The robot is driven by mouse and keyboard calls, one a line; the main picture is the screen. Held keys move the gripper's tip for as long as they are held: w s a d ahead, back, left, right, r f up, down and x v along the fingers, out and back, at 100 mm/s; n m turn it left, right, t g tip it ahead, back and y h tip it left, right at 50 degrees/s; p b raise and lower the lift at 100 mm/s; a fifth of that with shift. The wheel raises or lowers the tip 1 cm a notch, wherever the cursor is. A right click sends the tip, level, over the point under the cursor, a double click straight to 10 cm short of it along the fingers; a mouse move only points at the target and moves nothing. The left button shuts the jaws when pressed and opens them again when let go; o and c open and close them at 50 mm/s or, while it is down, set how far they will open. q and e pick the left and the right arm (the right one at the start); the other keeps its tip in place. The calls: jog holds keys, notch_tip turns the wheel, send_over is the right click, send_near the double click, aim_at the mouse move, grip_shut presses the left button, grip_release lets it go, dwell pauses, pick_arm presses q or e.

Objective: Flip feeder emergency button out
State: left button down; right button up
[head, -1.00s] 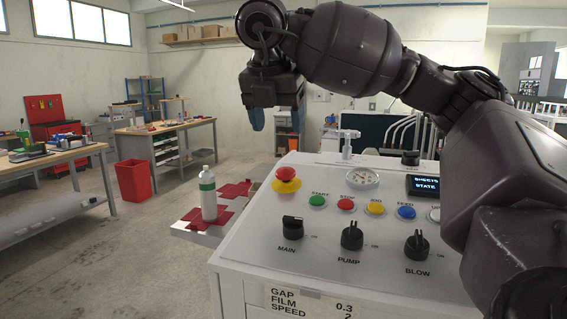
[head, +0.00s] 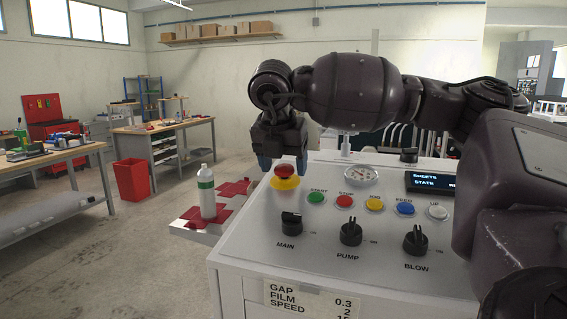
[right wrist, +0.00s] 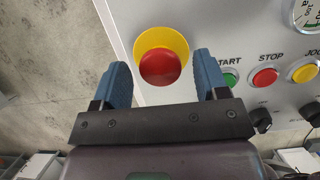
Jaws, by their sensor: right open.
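The emergency button (head: 284,170) is a red mushroom head on a yellow base at the back left of the white control panel (head: 330,262). My right gripper (head: 283,166) is open and empty, with blue fingertips just above and behind the button in the head view. In the right wrist view the red button (right wrist: 160,67) lies ahead of the gap between the open blue fingers (right wrist: 163,78), with no visible contact. My left gripper is not in view.
Green, red, yellow and blue push buttons (head: 375,205) run in a row right of the emergency button. Black knobs (head: 351,233) sit in front of them, and a gauge (head: 361,174) behind. A white bottle (head: 207,193) stands left of the panel.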

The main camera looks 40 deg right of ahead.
jog(key=shift+c, duration=0.4)
grip_shut()
jog(key=shift+r, duration=0.65)
jog(key=shift+o, duration=0.4)
grip_release()
jog(key=shift+s+a+r, duration=0.1)
jog(key=shift+a, duration=0.05)
